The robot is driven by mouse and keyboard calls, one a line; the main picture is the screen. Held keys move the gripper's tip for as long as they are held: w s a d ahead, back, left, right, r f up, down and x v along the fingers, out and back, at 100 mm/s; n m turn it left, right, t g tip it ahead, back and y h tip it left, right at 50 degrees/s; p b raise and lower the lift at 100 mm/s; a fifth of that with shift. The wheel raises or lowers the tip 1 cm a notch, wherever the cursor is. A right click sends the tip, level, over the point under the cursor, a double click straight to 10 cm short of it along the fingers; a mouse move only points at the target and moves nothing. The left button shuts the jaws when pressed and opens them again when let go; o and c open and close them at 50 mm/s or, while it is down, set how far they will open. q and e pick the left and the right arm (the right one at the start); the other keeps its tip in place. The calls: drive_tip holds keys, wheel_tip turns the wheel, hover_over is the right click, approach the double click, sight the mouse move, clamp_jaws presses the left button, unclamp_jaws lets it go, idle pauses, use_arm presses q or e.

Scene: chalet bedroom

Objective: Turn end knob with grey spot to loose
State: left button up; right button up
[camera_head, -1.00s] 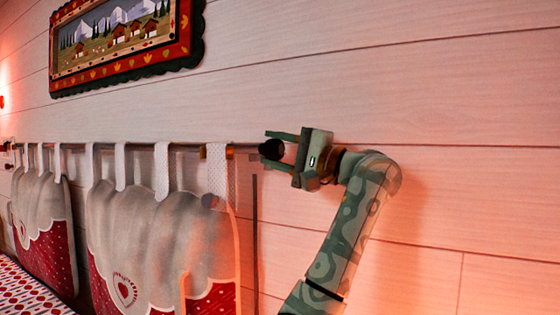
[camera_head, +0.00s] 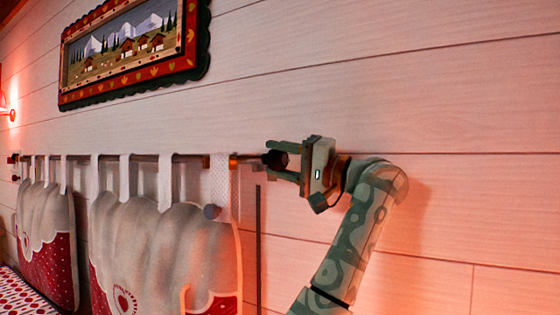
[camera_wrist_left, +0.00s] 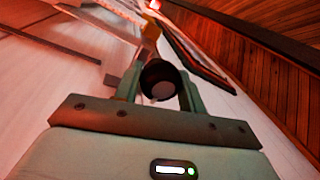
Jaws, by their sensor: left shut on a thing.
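The end knob (camera_head: 277,159) is a dark round cap on the right end of the curtain rod (camera_head: 140,158). My left gripper (camera_head: 279,160) is shut on it, one finger above and one below in the head view. In the left wrist view the dark knob (camera_wrist_left: 160,82) sits between my left fingers (camera_wrist_left: 158,88), its round end facing the camera. A lighter grey spot (camera_wrist_left: 163,90) shows on that end face, low and near the middle. My right gripper is in neither view.
A pale curtain panel (camera_head: 165,230) with a red border hangs by loops from the rod, left of my gripper. A second panel (camera_head: 45,220) hangs further left. A framed mountain picture (camera_head: 135,50) is on the plank wall above. The wall to the right is bare.

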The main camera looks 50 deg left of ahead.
use_arm(q)
drive_tip(key=shift+w+f, duration=0.1)
drive_tip(key=shift+f, duration=0.1)
drive_tip(key=o, duration=1)
drive_tip(key=shift+r, duration=0.1)
drive_tip(key=shift+d, duration=0.1)
drive_tip(key=p+v, duration=0.1)
drive_tip(key=v, duration=1.1)
drive_tip(key=shift+p, duration=0.4)
